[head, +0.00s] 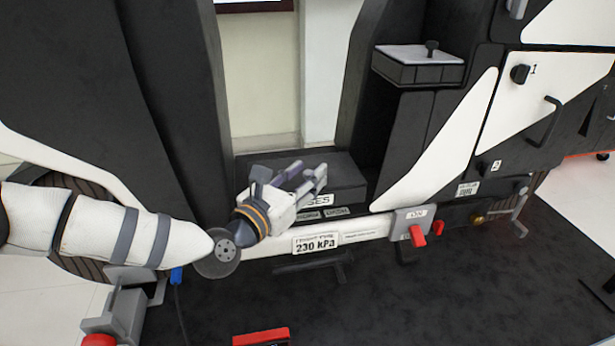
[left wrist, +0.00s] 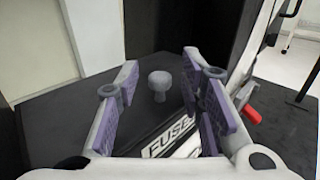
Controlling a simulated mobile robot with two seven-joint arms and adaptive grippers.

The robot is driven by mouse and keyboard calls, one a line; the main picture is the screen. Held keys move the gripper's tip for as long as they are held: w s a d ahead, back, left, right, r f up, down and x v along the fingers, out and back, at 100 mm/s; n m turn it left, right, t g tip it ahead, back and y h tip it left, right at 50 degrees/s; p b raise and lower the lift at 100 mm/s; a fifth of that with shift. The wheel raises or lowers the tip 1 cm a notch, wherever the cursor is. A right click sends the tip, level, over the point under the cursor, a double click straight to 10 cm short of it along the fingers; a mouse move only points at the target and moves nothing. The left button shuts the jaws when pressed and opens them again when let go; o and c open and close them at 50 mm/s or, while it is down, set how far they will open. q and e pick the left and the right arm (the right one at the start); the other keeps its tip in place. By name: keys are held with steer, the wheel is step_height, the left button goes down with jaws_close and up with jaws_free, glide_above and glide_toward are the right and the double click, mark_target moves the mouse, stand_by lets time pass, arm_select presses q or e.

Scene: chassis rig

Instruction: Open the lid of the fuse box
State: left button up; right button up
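The fuse box (head: 345,183) is a low dark box in the recess of the chassis, with a white label partly reading "FUSES". Its dark top, the lid, looks shut, and it also shows in the left wrist view (left wrist: 70,125). A round grey knob (left wrist: 160,82) stands on the lid; in the head view my gripper hides it. My left gripper (head: 308,174) reaches over the box from the left. It is open, with its purple-padded fingers (left wrist: 160,90) apart on either side of the knob's line, nothing held. I cannot tell how far the knob is from the fingertips. My right gripper is not in view.
A white rail with a "230 kPa" label (head: 316,243) runs below the box. A red lever (head: 418,236) sticks out at its right. A second box with a grey lid and knob (head: 418,63) stands higher at right. Dark panels flank the recess.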

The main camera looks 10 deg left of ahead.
arm_select(q)
steer(key=shift+w+d, duration=0.35)
steer(key=shift+w, duration=0.3)
jaws_close()
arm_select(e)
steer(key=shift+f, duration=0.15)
